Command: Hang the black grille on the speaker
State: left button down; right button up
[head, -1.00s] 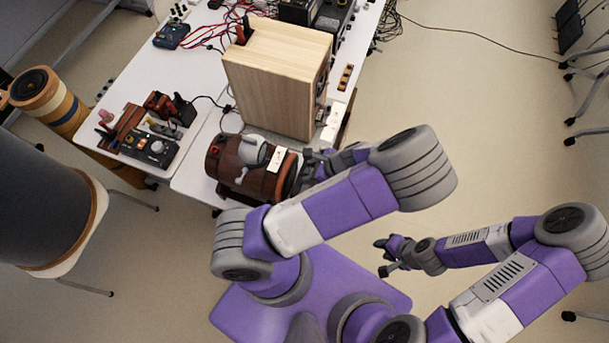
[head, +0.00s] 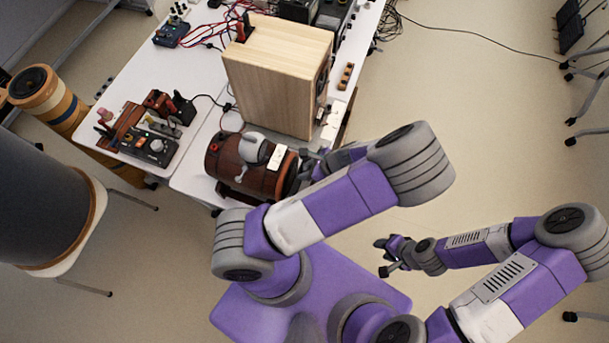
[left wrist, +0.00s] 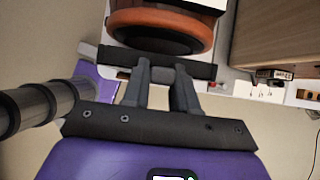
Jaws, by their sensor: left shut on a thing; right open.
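My left gripper (head: 314,160) is beside the right end of a brown barrel-shaped speaker (head: 228,163), partly hidden by my arm. In the left wrist view, my left gripper (left wrist: 162,70) is shut on a dark flat bar, which looks like the black grille (left wrist: 112,57) seen edge-on. Beyond it is the barrel's round end, with an orange rim and dark centre (left wrist: 155,38). I cannot tell whether the grille touches the barrel. The grille cannot be made out in the head view. My right gripper (head: 386,256) is open and empty over the floor at the right.
A pale wooden box speaker (head: 270,80) stands behind the barrel on the white table (head: 205,75). Small instruments (head: 148,147) and red cables crowd the table's left and back. A striped cylinder (head: 50,100) stands at the left.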

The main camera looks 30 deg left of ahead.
pick_arm(q)
jog(key=shift+s+a, duration=0.1)
dwell(0.3)
jog(key=shift+r+p, duration=2.95)
jog(key=shift+r, duration=0.1)
